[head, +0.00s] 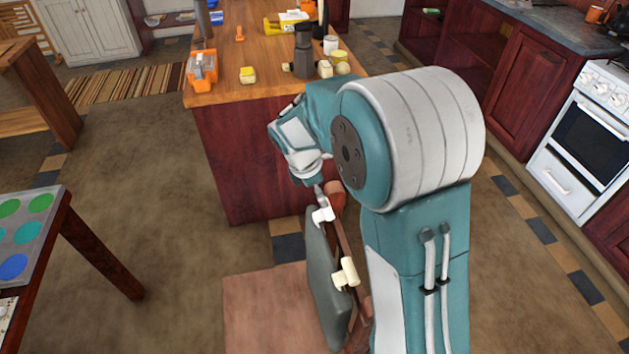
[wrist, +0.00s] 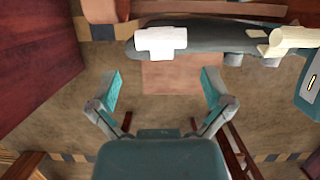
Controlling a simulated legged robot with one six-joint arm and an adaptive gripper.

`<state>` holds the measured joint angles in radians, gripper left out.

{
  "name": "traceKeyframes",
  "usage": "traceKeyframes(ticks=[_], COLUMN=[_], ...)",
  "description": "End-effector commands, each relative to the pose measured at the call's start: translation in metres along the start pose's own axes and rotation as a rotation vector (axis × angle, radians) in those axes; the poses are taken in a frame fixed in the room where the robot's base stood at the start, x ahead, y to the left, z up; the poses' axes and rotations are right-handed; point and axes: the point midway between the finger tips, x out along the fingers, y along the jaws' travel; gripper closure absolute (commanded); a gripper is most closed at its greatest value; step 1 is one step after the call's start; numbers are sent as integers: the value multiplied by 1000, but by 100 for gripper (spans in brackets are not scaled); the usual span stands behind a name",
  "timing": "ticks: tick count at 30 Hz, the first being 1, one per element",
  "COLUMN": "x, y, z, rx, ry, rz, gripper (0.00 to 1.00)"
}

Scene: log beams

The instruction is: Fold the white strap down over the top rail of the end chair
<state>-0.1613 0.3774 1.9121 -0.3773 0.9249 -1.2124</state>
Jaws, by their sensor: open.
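The end chair (head: 325,285) has a grey padded back and a brown wooden top rail, partly hidden by my arm. A white strap (head: 322,214) sits across the rail at its far end. In the wrist view the white strap (wrist: 160,42) lies over the grey back, beyond my fingertips and roughly centred between them. My gripper (wrist: 160,76) is open, with nothing between its fingers. In the head view, my gripper (head: 318,190) is just above the chair's far end, its fingers mostly hidden. I cannot tell whether it touches the strap.
A cream strap (head: 346,273) sits on the same rail, nearer me; it also shows in the wrist view (wrist: 290,40). A dark red counter (head: 245,150) with a wooden top stands beyond the chair. Open floor (head: 170,240) lies to the left.

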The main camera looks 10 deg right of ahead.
Motion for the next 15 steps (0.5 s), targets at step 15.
traceKeyframes(ticks=[15], x=[65], y=[0], z=[0], rx=[2], ry=[0], rz=[0], gripper=[0])
